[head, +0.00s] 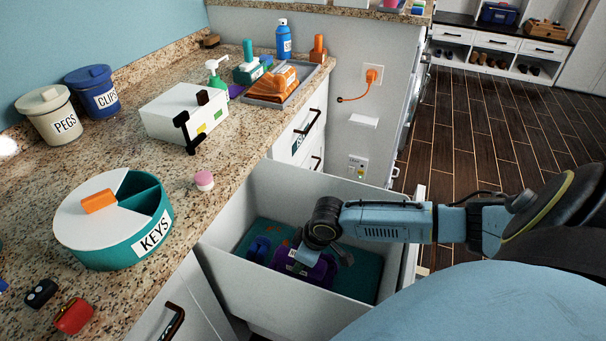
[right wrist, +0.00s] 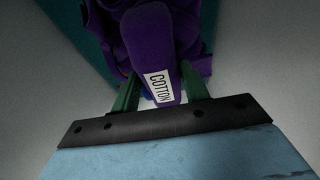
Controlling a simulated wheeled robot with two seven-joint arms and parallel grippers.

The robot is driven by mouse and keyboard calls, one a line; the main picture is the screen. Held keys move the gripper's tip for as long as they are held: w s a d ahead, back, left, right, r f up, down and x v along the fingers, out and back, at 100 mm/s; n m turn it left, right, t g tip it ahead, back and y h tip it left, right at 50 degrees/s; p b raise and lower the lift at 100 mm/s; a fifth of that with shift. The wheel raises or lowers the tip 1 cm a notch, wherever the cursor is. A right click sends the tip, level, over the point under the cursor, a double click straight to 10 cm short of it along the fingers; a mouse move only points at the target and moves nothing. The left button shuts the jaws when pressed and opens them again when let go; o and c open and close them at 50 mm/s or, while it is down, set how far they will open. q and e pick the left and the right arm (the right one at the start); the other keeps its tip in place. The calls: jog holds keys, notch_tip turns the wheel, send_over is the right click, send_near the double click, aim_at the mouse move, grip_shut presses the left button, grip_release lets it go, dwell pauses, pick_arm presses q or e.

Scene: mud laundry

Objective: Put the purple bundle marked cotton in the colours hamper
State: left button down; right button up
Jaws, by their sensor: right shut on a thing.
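The purple bundle (head: 315,272) with a white label lies low inside an open white drawer (head: 228,279), on its teal bottom. The right wrist view shows the purple bundle (right wrist: 150,45) close up, its label reading COTTON. My right gripper (head: 308,258) reaches down into the drawer from the right. In the right wrist view its green fingers (right wrist: 160,95) are shut on the bundle, one on each side. My left gripper is not in view. No hamper marked colours is seen.
A dark blue item (head: 259,249) lies beside the bundle in the drawer. The drawer's walls surround my gripper. Wooden floor is open behind.

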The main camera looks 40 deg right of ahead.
notch_tip(320, 180, down, 4)
jog(key=shift+r+b, duration=0.25)
jog(key=shift+b, duration=0.35)
jog(key=shift+f, duration=0.1)
jog(key=o, duration=1.4)
jog(key=shift+c, duration=0.2)
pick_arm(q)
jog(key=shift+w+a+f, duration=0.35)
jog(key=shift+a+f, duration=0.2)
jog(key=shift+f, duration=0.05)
pick_arm(e)
jog(key=p+v, duration=0.4)
jog(key=v, duration=0.7)
jog(key=shift+s+d+r, duration=0.1)
jog(key=shift+s+r, duration=0.1)
jog(key=shift+r, duration=0.35)
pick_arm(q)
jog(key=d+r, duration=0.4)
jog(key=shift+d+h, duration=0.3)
